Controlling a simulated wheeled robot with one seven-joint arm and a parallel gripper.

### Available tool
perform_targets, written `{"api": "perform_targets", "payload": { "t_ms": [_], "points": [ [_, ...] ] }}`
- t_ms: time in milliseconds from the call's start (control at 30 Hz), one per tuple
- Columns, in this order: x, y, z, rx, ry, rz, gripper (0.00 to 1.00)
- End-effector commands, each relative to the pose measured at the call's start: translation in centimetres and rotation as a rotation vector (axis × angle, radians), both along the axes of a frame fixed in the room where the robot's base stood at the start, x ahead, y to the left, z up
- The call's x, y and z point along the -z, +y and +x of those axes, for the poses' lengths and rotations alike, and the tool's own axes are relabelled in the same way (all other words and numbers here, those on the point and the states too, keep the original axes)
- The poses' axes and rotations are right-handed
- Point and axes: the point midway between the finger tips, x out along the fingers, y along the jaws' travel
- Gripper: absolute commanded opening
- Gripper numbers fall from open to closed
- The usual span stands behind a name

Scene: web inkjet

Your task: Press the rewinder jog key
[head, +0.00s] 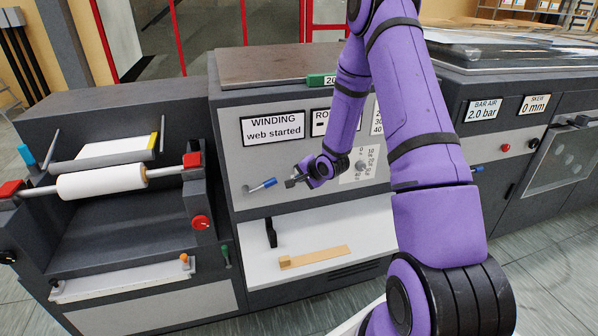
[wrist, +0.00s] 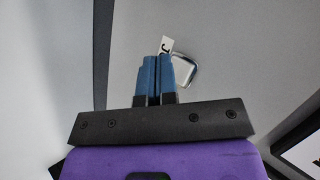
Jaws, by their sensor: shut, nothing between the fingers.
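The rewinder's grey front panel (head: 245,155) is in the head view, below the sign "WINDING web started". My gripper (head: 264,186) reaches its left part from the right, with blue fingers pointing left. In the wrist view my gripper (wrist: 158,60) is shut and empty, its two blue fingers side by side. Just beyond the tips is a small white label (wrist: 166,44) showing a letter like J, partly covered. A bent metal loop (wrist: 187,70) stands out from the panel beside the right finger. The jog key itself cannot be made out; the fingers may hide it. Contact cannot be told.
A white roll (head: 100,182) and a red knob (head: 201,222) are at left. My purple arm hides part of the panel.

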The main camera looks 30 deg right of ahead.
Motion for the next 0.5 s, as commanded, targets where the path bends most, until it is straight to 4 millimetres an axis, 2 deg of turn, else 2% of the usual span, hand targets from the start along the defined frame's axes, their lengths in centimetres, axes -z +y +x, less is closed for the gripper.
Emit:
{"api": "perform_targets", "payload": {
  "t_ms": [333, 500],
  "points": [
    [0.0, 0.1, -0.2, 0.0, 0.0, 0.0, 0.0],
    [0.0, 0.4, -1.4, 0.0, 0.001, 0.001, 0.0]
  ]
}}
